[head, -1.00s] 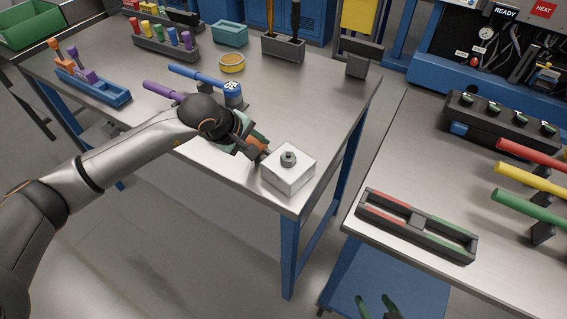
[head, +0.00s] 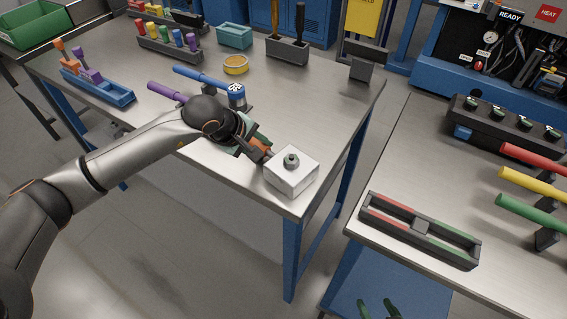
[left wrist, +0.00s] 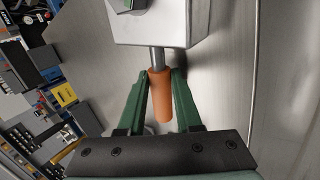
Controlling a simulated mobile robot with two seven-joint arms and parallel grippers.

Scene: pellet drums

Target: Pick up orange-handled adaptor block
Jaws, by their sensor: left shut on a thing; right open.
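The adaptor block (head: 292,177) is a pale, box-shaped block with a round grey fitting on top, at the near right corner of the left bench. Its orange handle (left wrist: 160,95) joins the block by a thin metal rod in the left wrist view. My left gripper (head: 262,150) is shut on the orange handle, with a green finger on each side of it. I cannot tell whether the block's underside touches the bench. My right gripper (head: 378,311) is open and empty at the bottom edge of the head view, partly cut off.
A blue-handled tool (head: 205,79) and a purple handle (head: 163,92) lie behind my left wrist. A blue rack (head: 98,88) and a yellow ring (head: 236,65) stand further back. A black tray with red and green strips (head: 420,227) lies on the right bench, across a gap.

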